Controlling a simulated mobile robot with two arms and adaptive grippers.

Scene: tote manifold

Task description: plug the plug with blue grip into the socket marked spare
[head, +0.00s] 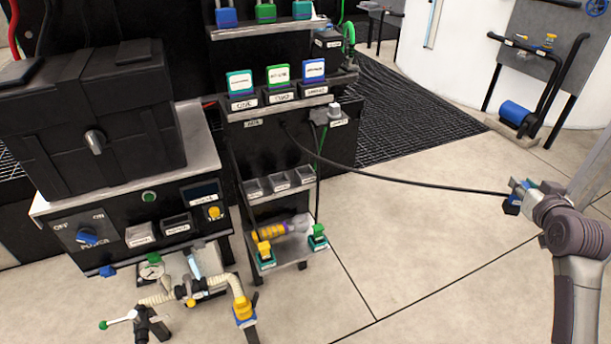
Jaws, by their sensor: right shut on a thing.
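The plug with the blue grip (512,206) is held in my right gripper (520,194) at the right of the head view, out in the open over the floor. The gripper is shut on it and hides part of it. A black cable (410,179) runs from the plug across to the dark rack. On the rack, a shelf (278,107) carries several labelled sockets with teal, green and blue pieces standing above them. Two more labels sit just below it, with a grey plug-like piece (335,110) at the right one. The lettering is too small for me to tell which is marked spare. My left gripper is not in view.
A black case (95,110) stands on a control box with a blue power knob (88,238) at the left. Pipes and valves (190,290) are in front of it. A lower shelf (285,254) holds small items. The floor between rack and gripper is clear except for the cable.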

